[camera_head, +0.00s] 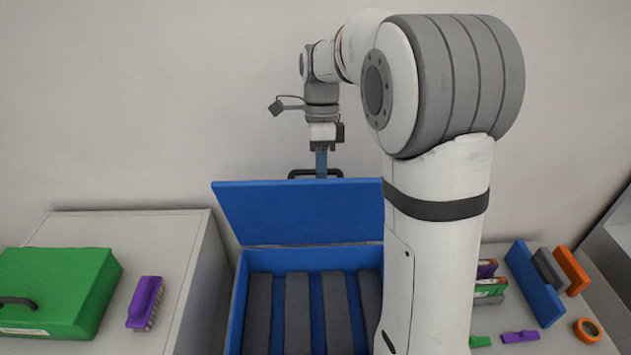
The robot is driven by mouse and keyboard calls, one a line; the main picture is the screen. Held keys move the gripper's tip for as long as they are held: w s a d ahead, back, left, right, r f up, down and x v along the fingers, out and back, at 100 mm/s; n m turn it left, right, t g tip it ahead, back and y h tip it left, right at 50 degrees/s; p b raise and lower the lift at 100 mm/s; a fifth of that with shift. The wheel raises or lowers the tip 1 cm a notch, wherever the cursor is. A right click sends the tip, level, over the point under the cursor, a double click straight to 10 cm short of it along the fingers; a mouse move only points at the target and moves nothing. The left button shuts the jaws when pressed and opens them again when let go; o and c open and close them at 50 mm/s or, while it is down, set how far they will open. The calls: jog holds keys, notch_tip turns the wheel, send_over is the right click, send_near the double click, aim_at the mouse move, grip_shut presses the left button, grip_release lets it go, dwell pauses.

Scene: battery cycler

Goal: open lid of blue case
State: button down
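The blue case (243,287) stands in the lower middle, partly hidden on the right by my arm. Its blue lid (300,212) is raised and tilts back toward the wall, so the inside shows. A black handle (299,173) sits at the lid's top edge. My gripper (321,168) points down just at this handle, behind the lid's top edge. Its fingertips are partly hidden by the lid, and I cannot tell whether they are shut on the handle.
Several dark grey bars (297,312) lie in the case. On the left, a green case (60,290) and a purple brush (146,302) rest on a grey cabinet (150,235). On the right are a blue panel (534,284), an orange block (573,270) and an orange ring (588,330).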

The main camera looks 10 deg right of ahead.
jog(key=shift+w+d+f, duration=0.15)
jog(key=shift+w, duration=0.55)
jog(key=shift+w+d+f, duration=0.15)
jog(key=shift+w, duration=0.65)
jog(key=c, duration=1.8)
grip_release()
jog(key=shift+a, duration=0.1)
jog(key=shift+c, duration=0.2)
jog(key=o, duration=0.3)
jog(key=shift+w+a, duration=0.1)
jog(key=shift+w, duration=0.15)
jog(key=shift+o, duration=0.4)
jog(key=shift+s+r, duration=0.1)
jog(key=shift+s, duration=0.05)
jog(key=shift+r, duration=0.1)
notch_tip(320, 180, up, 10)
jog(key=b, duration=0.1)
